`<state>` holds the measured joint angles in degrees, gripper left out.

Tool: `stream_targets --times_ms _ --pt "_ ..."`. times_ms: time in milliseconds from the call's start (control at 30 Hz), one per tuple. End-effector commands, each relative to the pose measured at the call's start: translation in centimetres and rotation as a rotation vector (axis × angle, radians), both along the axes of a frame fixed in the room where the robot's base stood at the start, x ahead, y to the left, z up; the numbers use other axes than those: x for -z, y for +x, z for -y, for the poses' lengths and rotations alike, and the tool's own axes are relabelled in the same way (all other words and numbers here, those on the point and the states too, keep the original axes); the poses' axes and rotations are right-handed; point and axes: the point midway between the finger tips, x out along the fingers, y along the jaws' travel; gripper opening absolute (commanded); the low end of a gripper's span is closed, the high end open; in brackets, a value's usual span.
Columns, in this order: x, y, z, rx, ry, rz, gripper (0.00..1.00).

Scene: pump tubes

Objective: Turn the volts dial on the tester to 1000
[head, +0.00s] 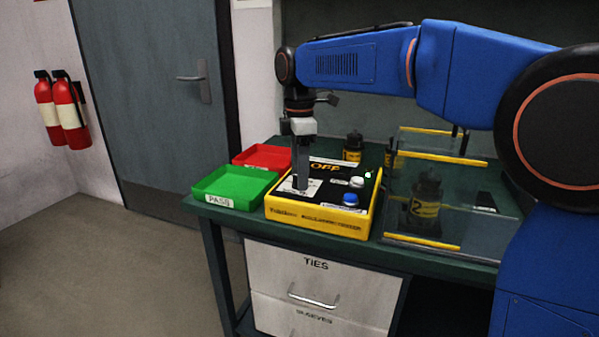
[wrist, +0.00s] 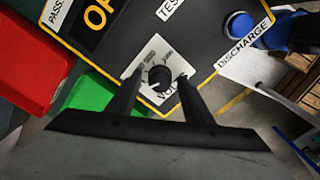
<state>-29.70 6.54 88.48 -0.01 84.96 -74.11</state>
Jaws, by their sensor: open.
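The tester (head: 318,220) is a yellow box with a black top on the green bench. Its display reads OFF, partly cut off in the wrist view. The volts dial (wrist: 158,76) is a small black round knob on a white scale plate (wrist: 140,66); its setting is too small to read. My gripper (head: 302,184) points down over the tester's front left part. In the wrist view my gripper (wrist: 156,84) has its two fingers apart, one on each side of the dial. I cannot tell whether they touch it.
A green PASS tray (head: 228,203) and a red tray (head: 262,157) stand left of the tester. A blue button (head: 350,199) and a white button (head: 356,182) sit right of the dial. A clear screened enclosure (head: 440,238) with a black-and-yellow pump stands at right.

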Motion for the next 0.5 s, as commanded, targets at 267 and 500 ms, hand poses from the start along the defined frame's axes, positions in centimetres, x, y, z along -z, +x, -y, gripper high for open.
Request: stream_targets --times_ms 267,500 --pt "-0.01 0.00 0.00 0.000 0.000 0.000 0.18" --pt "-0.02 0.00 0.00 0.004 0.000 0.000 0.05"
